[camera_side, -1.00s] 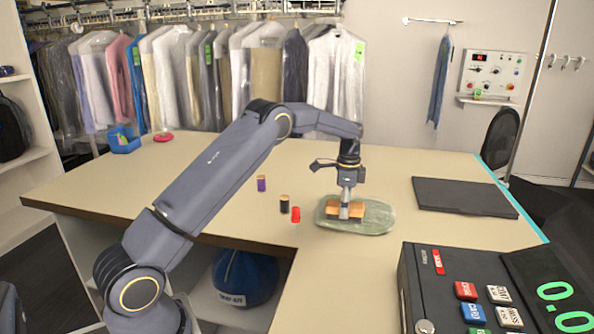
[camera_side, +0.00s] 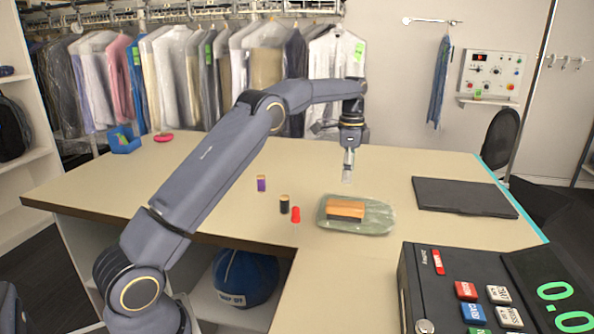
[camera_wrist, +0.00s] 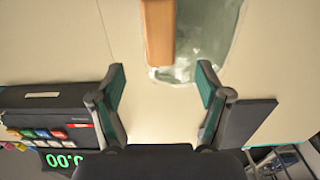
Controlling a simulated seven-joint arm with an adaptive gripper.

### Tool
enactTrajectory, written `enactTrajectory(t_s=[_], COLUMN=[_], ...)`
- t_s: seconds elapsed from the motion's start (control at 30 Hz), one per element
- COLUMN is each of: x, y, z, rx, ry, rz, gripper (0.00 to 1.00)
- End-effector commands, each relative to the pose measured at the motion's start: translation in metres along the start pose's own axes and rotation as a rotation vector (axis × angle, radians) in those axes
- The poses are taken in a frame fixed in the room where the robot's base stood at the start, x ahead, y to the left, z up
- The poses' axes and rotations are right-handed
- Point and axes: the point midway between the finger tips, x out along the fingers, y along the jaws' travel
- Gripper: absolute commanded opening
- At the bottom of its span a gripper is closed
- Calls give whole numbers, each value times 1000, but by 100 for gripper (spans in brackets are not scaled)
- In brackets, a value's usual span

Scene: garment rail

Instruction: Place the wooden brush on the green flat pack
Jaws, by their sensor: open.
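The wooden brush (camera_side: 345,208) lies on the green flat pack (camera_side: 378,219), with the pack's surface showing around it. In the wrist view the brush (camera_wrist: 160,32) lies along the left part of the pack (camera_wrist: 209,42). My gripper (camera_side: 347,179) is above and behind the pack in the side view, apart from the brush. In the wrist view its two fingers (camera_wrist: 161,90) are spread wide with nothing between them.
Purple (camera_side: 261,183), black (camera_side: 284,204) and red (camera_side: 296,214) spools stand left of the pack. A dark flat pad (camera_side: 463,196) lies to the right. A black register (camera_side: 450,290) stands in front. The counter behind the pack is clear.

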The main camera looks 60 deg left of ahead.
Motion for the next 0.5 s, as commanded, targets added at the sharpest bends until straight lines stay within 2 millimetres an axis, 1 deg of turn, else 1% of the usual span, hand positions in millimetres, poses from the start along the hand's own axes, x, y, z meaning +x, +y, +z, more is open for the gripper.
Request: enactTrajectory(t_s=[0.1, 0.17, 0.27, 0.3, 0.37, 0.4, 0.47, 0.5], x=[-12, -20, -46, -60, -81, -94, -112, -120], y=[1, 5, 22, 35, 58, 77, 107, 128], z=[0, 0, -1, 0, 3, 7, 14, 21], rx=[-3, -13, -60, -92, -147, -191, -256, -299], ry=[1, 5, 24, 37, 62, 83, 116, 141], rz=[-3, -8, -33, -48, -74, -93, -118, -133], gripper=[76, 76, 76, 76, 76, 76, 76, 76])
